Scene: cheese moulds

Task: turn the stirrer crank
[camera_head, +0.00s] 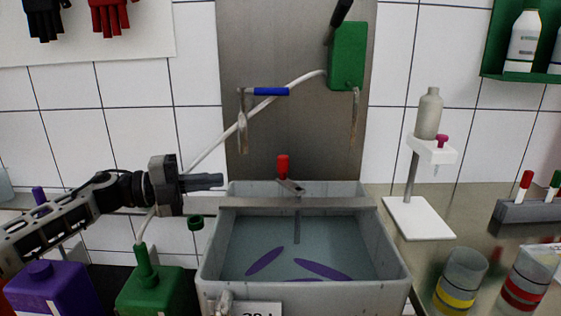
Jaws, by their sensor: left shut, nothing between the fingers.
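The stirrer crank (291,187) is a short metal arm with an upright red knob (283,166). It sits on the metal crossbar (240,204) over a grey vat (207,278). A thin stirrer shaft (297,228) goes down from the bar into the pale liquid. Flat purple shapes (321,269) show in the liquid. My left gripper (220,181) comes in from the left and points right toward the crank. It is shut and empty, with a gap in the picture between its fingertips and the red knob. My right gripper is out of view.
A blue-handled tool (265,91) hangs above the vat, near a green wall box (347,55) with a white hose. Green (160,292) and purple (55,290) canisters stand at the lower left. A bottle on a white stand (419,218) and banded beakers (461,278) stand right.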

